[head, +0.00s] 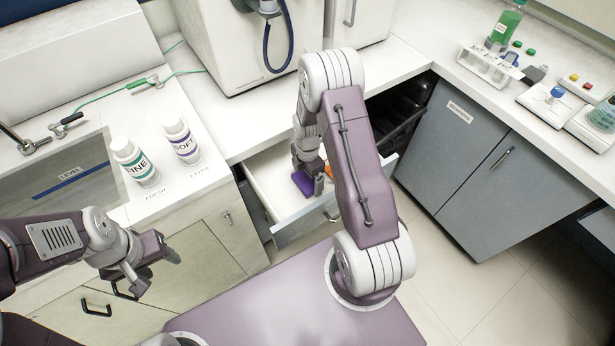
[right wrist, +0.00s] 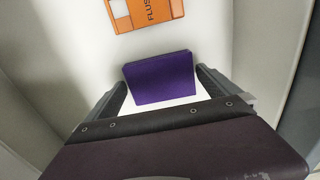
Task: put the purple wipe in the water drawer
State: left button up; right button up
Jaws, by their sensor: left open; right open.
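The purple wipe (head: 302,183) is a small flat block inside a pulled-out white drawer (head: 287,236) under the counter. In the right wrist view the purple wipe (right wrist: 160,79) is between the two fingers of my right gripper (right wrist: 162,84). No label can be read on this drawer. My left gripper (head: 160,268) is open and empty in front of the left cabinets.
An orange packet (right wrist: 147,12) with partly readable black lettering lies in the same drawer, beyond the wipe. Two white bottles (head: 135,162) (head: 181,141) stand on the left counter. A grey cabinet (head: 470,150) stands on the right. The drawer's side walls are close around my right gripper.

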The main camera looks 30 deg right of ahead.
aim_at(307, 179)
notch_tip(307, 179, up, 12)
jog(key=s+a+r+m, duration=0.2)
jog(key=s+a+m, duration=0.2)
jog(key=m, duration=0.5)
jog(key=s+a+r+m+t, duration=0.1)
jog(key=s+a+m, duration=0.3)
jog(key=s+m, duration=0.4)
jog(key=shift+s+a+r+m+p, duration=0.4)
jog(key=shift+r+m, duration=0.3)
jog(key=shift+m, duration=0.4)
jog(key=shift+d, duration=0.15)
